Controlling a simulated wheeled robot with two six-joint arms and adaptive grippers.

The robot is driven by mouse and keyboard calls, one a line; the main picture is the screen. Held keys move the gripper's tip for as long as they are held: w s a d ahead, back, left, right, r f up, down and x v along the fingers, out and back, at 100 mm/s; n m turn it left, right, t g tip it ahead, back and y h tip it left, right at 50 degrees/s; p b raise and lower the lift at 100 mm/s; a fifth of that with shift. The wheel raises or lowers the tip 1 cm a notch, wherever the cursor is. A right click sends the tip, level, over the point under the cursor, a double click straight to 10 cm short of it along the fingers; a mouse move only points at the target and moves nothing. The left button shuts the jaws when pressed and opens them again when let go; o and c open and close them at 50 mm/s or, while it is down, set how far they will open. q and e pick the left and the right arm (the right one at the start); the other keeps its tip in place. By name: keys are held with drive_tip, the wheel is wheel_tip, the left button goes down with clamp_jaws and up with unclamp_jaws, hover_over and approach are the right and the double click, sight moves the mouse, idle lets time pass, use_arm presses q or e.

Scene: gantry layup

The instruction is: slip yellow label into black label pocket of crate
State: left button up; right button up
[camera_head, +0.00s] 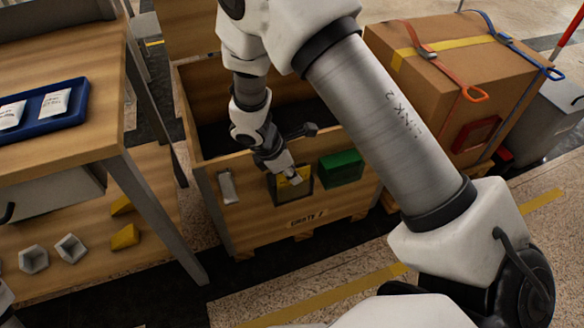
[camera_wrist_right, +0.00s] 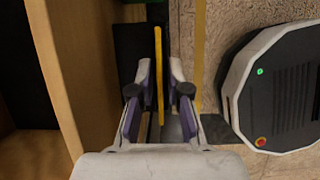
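The yellow label (camera_head: 298,177) shows at the black label pocket (camera_head: 306,190) on the front of the wooden crate (camera_head: 262,217). My right gripper (camera_head: 291,174) is at the pocket, pointing down. In the right wrist view, the label (camera_wrist_right: 159,70) stands edge-on between the two fingertips (camera_wrist_right: 159,85). A narrow gap shows on each side of it, so the gripper looks open around the label. The dark pocket (camera_wrist_right: 129,50) is left of the label there. How deep the label sits in the pocket is hidden. My left gripper is not in view.
A green box (camera_head: 341,168) is fixed on the crate front, right of the pocket, and a pale tag (camera_head: 227,187) is to its left. A wooden table (camera_head: 88,137) with a blue tray (camera_head: 72,119) stands left. A strapped cardboard box (camera_head: 440,90) stands right.

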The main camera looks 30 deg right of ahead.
drive_tip(key=shift+o, duration=0.3)
drive_tip(key=v, duration=1.2)
drive_tip(key=shift+f, duration=0.15)
